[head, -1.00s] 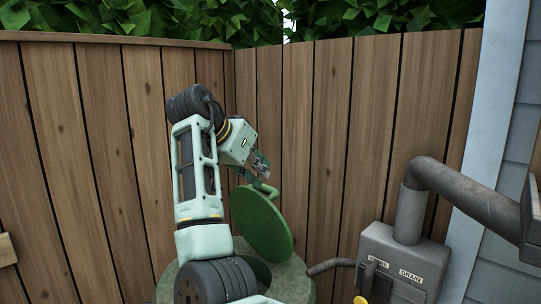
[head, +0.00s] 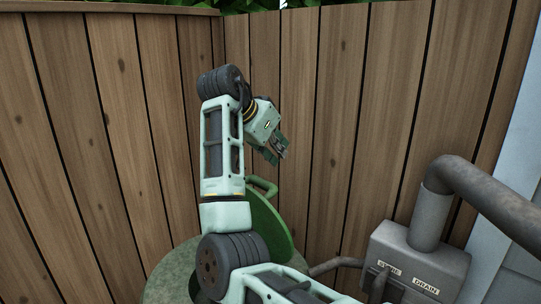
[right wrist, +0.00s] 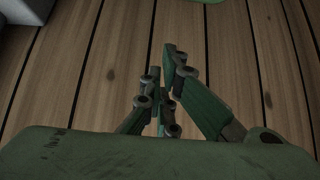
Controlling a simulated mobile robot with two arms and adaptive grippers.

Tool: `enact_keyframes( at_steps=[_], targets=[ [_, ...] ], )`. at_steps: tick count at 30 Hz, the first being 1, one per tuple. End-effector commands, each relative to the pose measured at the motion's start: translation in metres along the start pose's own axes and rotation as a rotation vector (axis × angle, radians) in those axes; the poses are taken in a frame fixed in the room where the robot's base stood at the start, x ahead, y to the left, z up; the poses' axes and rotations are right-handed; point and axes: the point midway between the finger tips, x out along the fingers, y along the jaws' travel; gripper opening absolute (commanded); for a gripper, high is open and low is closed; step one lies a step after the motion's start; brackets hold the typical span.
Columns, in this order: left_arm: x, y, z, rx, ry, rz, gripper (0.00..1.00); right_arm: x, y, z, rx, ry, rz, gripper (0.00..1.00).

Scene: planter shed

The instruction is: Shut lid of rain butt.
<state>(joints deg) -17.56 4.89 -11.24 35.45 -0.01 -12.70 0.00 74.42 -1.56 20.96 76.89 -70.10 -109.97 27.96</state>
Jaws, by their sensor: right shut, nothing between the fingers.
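The rain butt (head: 170,279) stands low in the middle of the head view, its top partly hidden by my right arm. Its round green lid (head: 276,230) is raised and tilted, standing up from the butt's top, partly behind my arm. The lid has a green handle (head: 265,185) at its upper edge. My right gripper (head: 280,152) is above the handle and slightly right of it, apart from it. It is shut and empty; its fingers also show in the right wrist view (right wrist: 163,66). My left gripper is not in view.
A grey pipe (head: 435,205) and a box with a DRAIN label (head: 415,268) stand right of the butt, with a thin pipe running toward it. A wooden fence (head: 350,120) closes off the back and left. A pale post (head: 515,150) is at the right.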

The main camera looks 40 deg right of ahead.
Motion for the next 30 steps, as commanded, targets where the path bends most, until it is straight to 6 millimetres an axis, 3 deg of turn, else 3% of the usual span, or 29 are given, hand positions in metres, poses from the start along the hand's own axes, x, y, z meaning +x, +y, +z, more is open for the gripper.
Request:
enact_keyframes(
  at_steps=[2, 6, 12, 19, 30],
  targets=[
    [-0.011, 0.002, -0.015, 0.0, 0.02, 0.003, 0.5, 0.014, 0.001, -0.002, -0.002, -0.001, 0.003, 0.0],
    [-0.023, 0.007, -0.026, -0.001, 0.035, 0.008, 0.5, 0.003, 0.0, 0.02, -0.002, -0.001, -0.002, 0.0],
    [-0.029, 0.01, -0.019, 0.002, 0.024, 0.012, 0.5, -0.001, 0.0, 0.035, 0.0, 0.001, -0.001, 0.0],
    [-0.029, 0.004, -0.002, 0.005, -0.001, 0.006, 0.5, 0.0, 0.0, 0.038, 0.001, 0.001, -0.001, 0.0],
    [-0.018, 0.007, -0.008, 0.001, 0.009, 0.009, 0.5, 0.007, 0.001, 0.035, 0.0, 0.05, 0.0, 0.0]
  ],
)
